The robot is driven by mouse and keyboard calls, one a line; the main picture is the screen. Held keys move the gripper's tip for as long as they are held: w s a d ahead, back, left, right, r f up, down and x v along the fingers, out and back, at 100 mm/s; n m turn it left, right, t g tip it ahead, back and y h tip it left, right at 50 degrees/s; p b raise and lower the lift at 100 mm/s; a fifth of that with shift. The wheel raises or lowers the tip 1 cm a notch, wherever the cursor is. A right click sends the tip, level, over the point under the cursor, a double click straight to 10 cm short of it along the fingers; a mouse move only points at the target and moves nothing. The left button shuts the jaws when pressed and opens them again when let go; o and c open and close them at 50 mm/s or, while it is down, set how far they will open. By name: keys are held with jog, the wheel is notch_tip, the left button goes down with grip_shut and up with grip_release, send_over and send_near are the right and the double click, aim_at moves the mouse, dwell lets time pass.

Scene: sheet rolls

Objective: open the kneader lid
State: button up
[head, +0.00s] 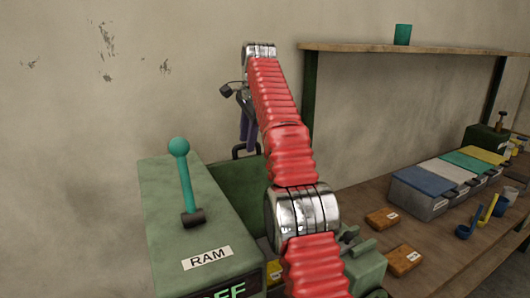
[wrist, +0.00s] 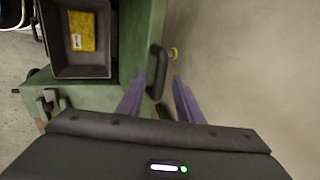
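The kneader is a green machine body (head: 205,225) with a RAM label. Its green lid (head: 235,190) stands raised behind the chamber, partly hidden by my arm. The lid (wrist: 141,40) shows nearly edge-on in the wrist view, with a black bar handle (wrist: 158,70) on its right side. The handle (head: 241,152) also shows at the lid's top edge in the head view. The open grey chamber (wrist: 103,72) holds a yellow block (wrist: 82,31). My gripper (wrist: 159,80) is open, its purple fingers apart on either side of the handle's near end, with nothing clamped.
A teal-knobbed lever (head: 187,180) rises from the RAM box. A wooden bench (head: 350,205) at right carries coloured-lid bins (head: 430,190), orange blocks (head: 382,217) and scoops (head: 475,220). A shelf (head: 430,48) with a teal cup (head: 403,34) is above. The wall is close behind.

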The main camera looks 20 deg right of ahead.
jog(key=shift+s+r, duration=0.1)
jog(key=shift+s, duration=0.35)
jog(key=shift+s+d, duration=0.1)
jog(key=s+d, duration=0.1)
jog(key=s, duration=1)
jog(key=shift+f, duration=0.4)
jog(key=shift+w+r, duration=0.1)
jog(key=shift+r, duration=0.15)
